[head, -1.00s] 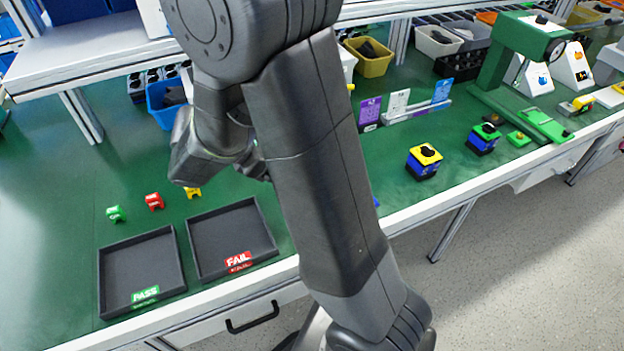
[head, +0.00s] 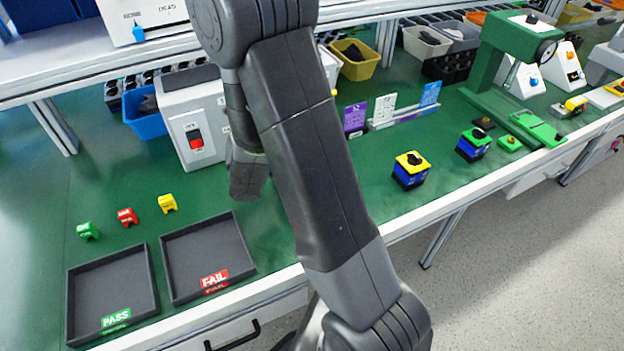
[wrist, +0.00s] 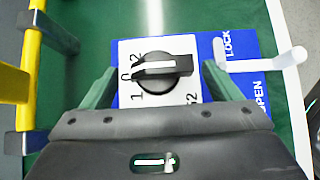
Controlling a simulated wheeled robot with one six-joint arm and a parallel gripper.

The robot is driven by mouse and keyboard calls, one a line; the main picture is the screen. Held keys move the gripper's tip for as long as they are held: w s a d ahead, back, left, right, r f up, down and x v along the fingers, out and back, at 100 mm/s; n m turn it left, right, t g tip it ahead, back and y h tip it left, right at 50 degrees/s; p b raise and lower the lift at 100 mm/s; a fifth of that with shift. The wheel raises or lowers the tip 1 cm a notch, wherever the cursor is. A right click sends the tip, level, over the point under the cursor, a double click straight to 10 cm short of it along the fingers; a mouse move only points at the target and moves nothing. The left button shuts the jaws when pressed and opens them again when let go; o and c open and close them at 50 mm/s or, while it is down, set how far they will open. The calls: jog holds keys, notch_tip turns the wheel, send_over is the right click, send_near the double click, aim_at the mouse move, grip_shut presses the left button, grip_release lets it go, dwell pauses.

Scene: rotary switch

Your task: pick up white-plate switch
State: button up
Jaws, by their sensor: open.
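The white-plate switch (wrist: 185,49) shows in the wrist view. It has a black rotary knob (wrist: 163,66) with a white pointer line, and printed marks 0, 1 and 2. It sits on a blue base (wrist: 243,66) marked LOCK and OPEN, with a white lever (wrist: 258,63) at its right. My gripper (wrist: 158,73) is open, with one green finger on each side of the switch. I cannot tell whether the fingers touch it. In the head view my arm hides the switch and the gripper.
A yellow frame (wrist: 22,85) stands close at the left in the wrist view. On the green bench are a PASS tray (head: 110,285), a FAIL tray (head: 208,250), a grey box with a red rocker (head: 193,115), a yellow-plate switch (head: 410,170) and a green-plate switch (head: 474,145).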

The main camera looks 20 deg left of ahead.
jog(key=shift+w+d+f, duration=0.1)
jog(key=c, duration=1.2)
